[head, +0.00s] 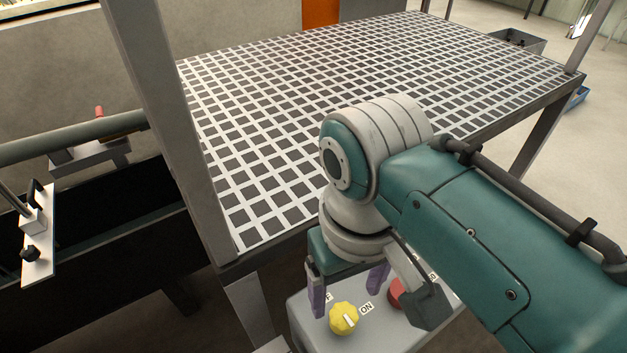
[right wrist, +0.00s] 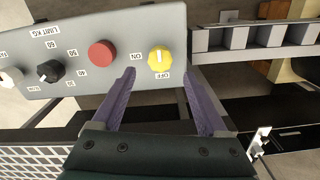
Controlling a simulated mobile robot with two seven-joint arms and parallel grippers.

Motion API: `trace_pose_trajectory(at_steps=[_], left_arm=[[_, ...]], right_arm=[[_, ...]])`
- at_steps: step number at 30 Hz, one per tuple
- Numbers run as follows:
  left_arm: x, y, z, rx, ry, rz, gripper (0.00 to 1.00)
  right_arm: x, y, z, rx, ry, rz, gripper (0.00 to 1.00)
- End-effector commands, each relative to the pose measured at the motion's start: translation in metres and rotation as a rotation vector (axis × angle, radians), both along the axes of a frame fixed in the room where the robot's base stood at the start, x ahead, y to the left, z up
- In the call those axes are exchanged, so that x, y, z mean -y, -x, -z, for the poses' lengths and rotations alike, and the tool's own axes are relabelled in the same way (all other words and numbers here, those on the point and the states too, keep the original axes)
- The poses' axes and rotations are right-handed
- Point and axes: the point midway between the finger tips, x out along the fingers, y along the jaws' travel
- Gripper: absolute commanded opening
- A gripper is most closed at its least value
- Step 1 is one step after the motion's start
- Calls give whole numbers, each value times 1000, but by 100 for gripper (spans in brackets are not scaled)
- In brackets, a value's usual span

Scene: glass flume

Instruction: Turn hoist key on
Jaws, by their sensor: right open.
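The hoist key appears as a yellow scalloped knob (head: 344,318) on a grey control box (head: 302,318), with ON and OFF labels beside it. The yellow knob also shows in the right wrist view (right wrist: 160,59), where its white pointer bar lies along the line toward OFF, not toward ON. My right gripper (head: 347,302) is open over the box. In the right wrist view its purple fingertips (right wrist: 161,73) stand apart, one to each side of the knob's near side. No contact with the knob is clear. My left gripper is not in view.
A red button (right wrist: 101,53) sits close beside the knob, past the ON label. A black dial (right wrist: 50,71) and a white knob (right wrist: 10,77) are farther left. A grid-topped table (head: 290,130) stands just behind the box, with a post (head: 165,110) at its left corner.

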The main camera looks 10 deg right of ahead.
Motion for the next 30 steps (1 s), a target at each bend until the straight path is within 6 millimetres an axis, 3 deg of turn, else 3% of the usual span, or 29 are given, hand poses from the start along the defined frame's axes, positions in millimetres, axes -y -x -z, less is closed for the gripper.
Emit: trace_pose_trajectory(at_steps=[1,7,19,30], left_arm=[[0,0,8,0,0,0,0],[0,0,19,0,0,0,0],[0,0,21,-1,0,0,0],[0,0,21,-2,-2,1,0]], right_arm=[[0,0,14,-3,1,0,76],[0,0,43,0,0,1,76],[0,0,51,1,-1,1,76],[0,0,51,1,-1,1,36]])
